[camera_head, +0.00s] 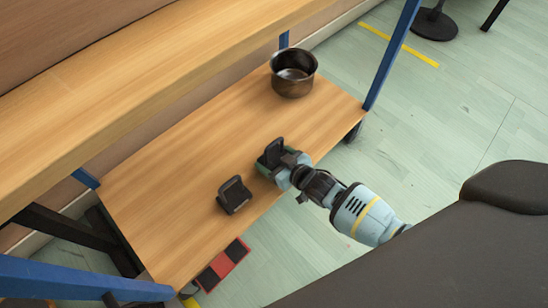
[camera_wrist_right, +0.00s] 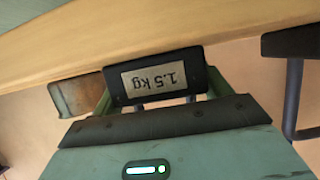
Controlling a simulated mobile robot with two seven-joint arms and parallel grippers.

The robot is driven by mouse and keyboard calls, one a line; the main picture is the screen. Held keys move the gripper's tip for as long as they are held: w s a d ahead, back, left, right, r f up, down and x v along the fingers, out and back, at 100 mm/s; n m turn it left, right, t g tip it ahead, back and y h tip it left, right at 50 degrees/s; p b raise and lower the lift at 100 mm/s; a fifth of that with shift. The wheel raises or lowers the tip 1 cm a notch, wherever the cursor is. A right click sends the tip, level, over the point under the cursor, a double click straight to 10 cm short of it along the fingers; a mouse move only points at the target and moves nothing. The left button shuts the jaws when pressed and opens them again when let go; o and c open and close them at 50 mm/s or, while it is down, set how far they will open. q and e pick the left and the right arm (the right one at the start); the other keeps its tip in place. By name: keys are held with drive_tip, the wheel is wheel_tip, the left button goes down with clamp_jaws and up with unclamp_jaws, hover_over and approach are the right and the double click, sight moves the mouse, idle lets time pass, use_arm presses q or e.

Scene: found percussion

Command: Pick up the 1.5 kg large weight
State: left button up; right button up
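The large weight is a black block with a silver label reading 1.5 kg, upside down in the right wrist view (camera_wrist_right: 160,78). In the head view it is the dark shape (camera_head: 272,150) near the front edge of the lower wooden shelf (camera_head: 190,150). My right gripper (camera_head: 276,163) is at it, reaching in from the right. In the right wrist view the green fingers (camera_wrist_right: 163,98) flank the weight, partly hidden behind its label plate. Whether they press on it cannot be told. My left gripper is not in view.
A similar black object (camera_head: 234,196) stands on the shelf to the left. A metal pot (camera_head: 293,74) stands at the far end. An upper wooden board (camera_head: 150,85) and blue posts (camera_head: 392,55) frame the shelf. A red and black item (camera_head: 224,263) lies below the front edge.

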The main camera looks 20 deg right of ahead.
sight(273, 156)
drive_tip(key=c, duration=1.2)
drive_tip(key=shift+w+r, duration=0.15)
drive_tip(key=shift+r, duration=0.1)
drive_tip(key=shift+c, duration=0.9)
drive_tip(key=shift+r+p, duration=1.3)
drive_tip(key=shift+r, duration=0.35)
drive_tip(key=shift+s+a+r, duration=0.15)
drive_tip(key=shift+s+r, duration=0.05)
drive_tip(key=s+a+p, duration=0.2)
drive_tip(key=s+p, duration=0.1)
drive_tip(key=s, duration=0.4)
drive_tip(key=s+a+r+p, duration=0.1)
drive_tip(key=s+a+p, duration=0.2)
drive_tip(key=s, duration=0.4)
drive_tip(key=shift+s+a, duration=0.2)
drive_tip(key=shift+s, duration=0.1)
